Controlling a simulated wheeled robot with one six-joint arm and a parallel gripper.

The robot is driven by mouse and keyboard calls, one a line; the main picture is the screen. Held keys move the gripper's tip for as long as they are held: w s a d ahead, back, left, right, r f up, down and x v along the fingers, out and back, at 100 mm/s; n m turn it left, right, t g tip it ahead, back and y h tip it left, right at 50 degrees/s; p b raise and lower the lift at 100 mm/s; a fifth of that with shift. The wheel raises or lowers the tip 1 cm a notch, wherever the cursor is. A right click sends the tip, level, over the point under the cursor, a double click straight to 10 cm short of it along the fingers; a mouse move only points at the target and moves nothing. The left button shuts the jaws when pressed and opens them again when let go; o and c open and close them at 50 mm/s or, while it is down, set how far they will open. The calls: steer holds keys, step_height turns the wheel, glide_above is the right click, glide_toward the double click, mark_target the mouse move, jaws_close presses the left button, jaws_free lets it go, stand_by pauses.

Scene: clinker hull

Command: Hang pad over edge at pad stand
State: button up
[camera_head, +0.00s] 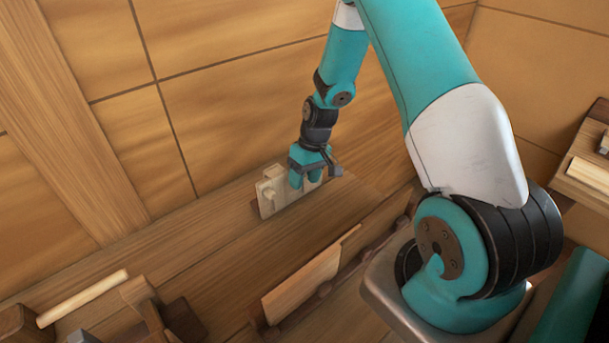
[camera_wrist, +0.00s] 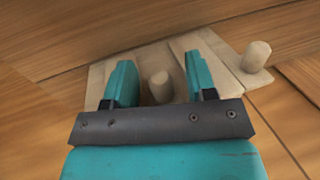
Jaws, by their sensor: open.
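My gripper (camera_head: 309,174) is open in front of a pale wooden board (camera_head: 268,202) by the back wall. In the wrist view my gripper (camera_wrist: 162,75) has its two teal fingers apart, with a short round wooden peg (camera_wrist: 160,88) showing between them. I cannot tell whether the fingers touch the peg or board. A second peg (camera_wrist: 256,56) stands on a pale piece to the right, outside the fingers. Another pale flat panel (camera_head: 301,284) leans along a dark rail (camera_head: 350,272) nearer the camera. I cannot tell which of these is the pad or the pad stand.
A pale bar (camera_head: 83,298) lies over brown blocks at the lower left. A wooden shelf with a pale block (camera_head: 589,173) is at the right edge. Bare planks (camera_head: 210,262) lie between the board and the leaning panel. The panelled wall rises close behind my gripper.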

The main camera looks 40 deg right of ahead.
steer(key=b+v, duration=0.3)
steer(key=v, duration=1.4)
steer(key=shift+r, duration=0.25)
steer(key=shift+s, duration=0.1)
steer(key=s+a+r+n, duration=0.1)
steer(key=s+a+r, duration=0.15)
steer(key=a, duration=0.45)
steer(key=s+a+r+n, duration=0.2)
steer(key=s+a, duration=0.1)
steer(key=a, duration=0.5)
steer(key=s+a+r+n, duration=0.1)
steer(key=s+a, duration=0.5)
steer(key=s, duration=0.2)
steer(key=s+a+r+n+y, duration=0.1)
steer(key=s+a+n, duration=0.1)
steer(key=s+a, duration=0.4)
steer(key=s, duration=0.2)
steer(key=shift+s+r+n+b, duration=0.2)
steer(key=shift+s+n+b, duration=0.1)
steer(key=shift+s+b, duration=0.05)
